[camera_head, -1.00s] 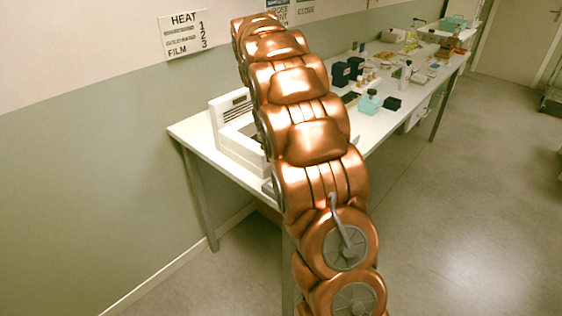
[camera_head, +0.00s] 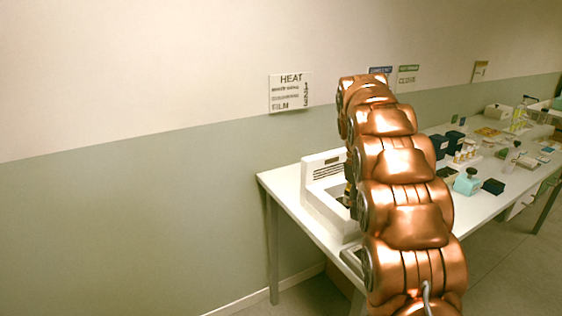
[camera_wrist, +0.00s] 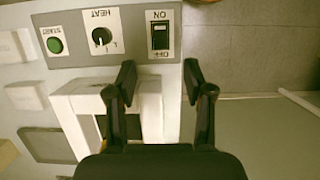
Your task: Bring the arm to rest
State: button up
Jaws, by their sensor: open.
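My copper-coloured arm stretches up and over the table (camera_head: 285,190) in the head view. The machine also shows in the head view (camera_head: 322,168), at the table's left end, partly behind my arm.
A wall sign (camera_head: 290,92) hangs above the machine. Floor left of the table is clear.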

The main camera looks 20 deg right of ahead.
jog(key=s+a+r+m+t+p, duration=0.1)
jog(key=s+a+r, duration=0.1)
jog(key=s+a, duration=1.25)
jog(key=s+a+f, duration=0.2)
jog(key=s+f, duration=0.1)
jog(key=s, duration=0.6)
jog(key=s+a+f+m+p, duration=0.1)
jog(key=s+a+f, duration=0.2)
jog(key=s, duration=0.7)
jog(key=shift+a+f+m+t+y, duration=0.25)
jog(key=shift+a+m+t+y, duration=0.05)
jog(key=shift+a+y, duration=0.1)
